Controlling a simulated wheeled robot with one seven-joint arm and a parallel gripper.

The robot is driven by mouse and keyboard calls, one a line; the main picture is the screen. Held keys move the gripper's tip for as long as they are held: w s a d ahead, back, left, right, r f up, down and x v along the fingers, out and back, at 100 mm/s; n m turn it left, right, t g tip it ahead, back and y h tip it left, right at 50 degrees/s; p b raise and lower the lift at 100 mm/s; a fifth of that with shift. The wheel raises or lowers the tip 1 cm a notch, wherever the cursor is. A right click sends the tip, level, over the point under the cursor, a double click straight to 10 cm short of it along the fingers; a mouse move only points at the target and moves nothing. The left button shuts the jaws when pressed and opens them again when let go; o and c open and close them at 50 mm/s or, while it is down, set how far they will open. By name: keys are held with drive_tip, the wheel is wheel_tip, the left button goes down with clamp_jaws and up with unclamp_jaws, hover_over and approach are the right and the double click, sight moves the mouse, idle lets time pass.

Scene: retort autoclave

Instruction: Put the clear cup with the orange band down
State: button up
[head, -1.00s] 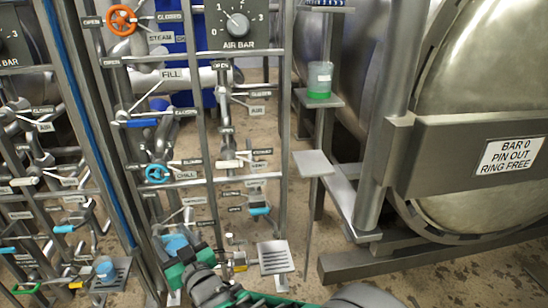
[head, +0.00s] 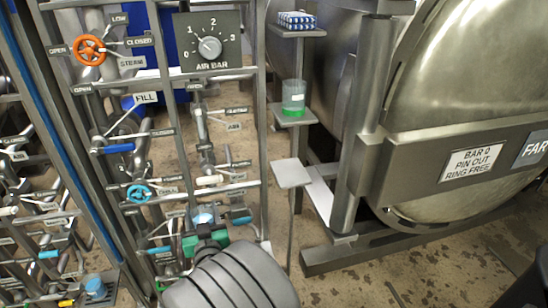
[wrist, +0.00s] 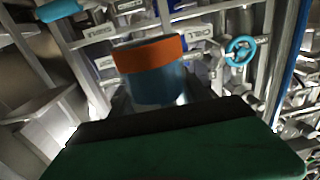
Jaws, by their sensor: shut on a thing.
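The clear cup with the orange band (wrist: 150,68) is in my gripper in the wrist view. Its orange band circles the upper part, with bluish contents below. In the head view only the cup's pale blue top (head: 203,216) shows, just above my gripper (head: 205,238); its band is hidden there. My gripper is shut on the cup, in front of the lower part of the valve rack. The cup appears clear of any surface, though its base is hidden.
A bare grey plate (head: 292,173) stands right of the rack. Above it, a green-banded cup (head: 293,97) stands on another plate (head: 291,121); a blue-white rack (head: 297,20) is higher. The large vessel (head: 470,90) fills the right. Valve handles crowd the left, including a blue handwheel (head: 138,193).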

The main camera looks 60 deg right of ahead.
drive_tip(key=s+d+r+m+g+h+p, duration=0.25)
drive_tip(key=s+d+r+g, duration=0.2)
drive_tip(key=s, duration=0.45)
drive_tip(key=s+d+r+m+g+h+p, duration=0.2)
drive_tip(key=s+d+r+m+g+p, duration=0.3)
drive_tip(key=s, duration=0.4)
drive_tip(key=s+d+r+m+g+h+p, duration=0.2)
drive_tip(key=s+d+r+g, duration=0.3)
drive_tip(key=s, duration=0.5)
drive_tip(key=w+d+r+t, duration=0.1)
drive_tip(key=w+d, duration=1.3)
drive_tip(key=d, duration=0.1)
drive_tip(key=shift+y, duration=0.25)
wheel_tip(320, 180, down, 7)
drive_tip(key=shift+w+a+r, duration=0.1)
drive_tip(key=shift+a, duration=0.05)
drive_tip(key=shift+w, duration=0.1)
drive_tip(key=shift+f, duration=0.2)
drive_tip(key=o, duration=1.6)
drive_tip(key=shift+c, duration=0.2)
drive_tip(key=shift+o, duration=0.2)
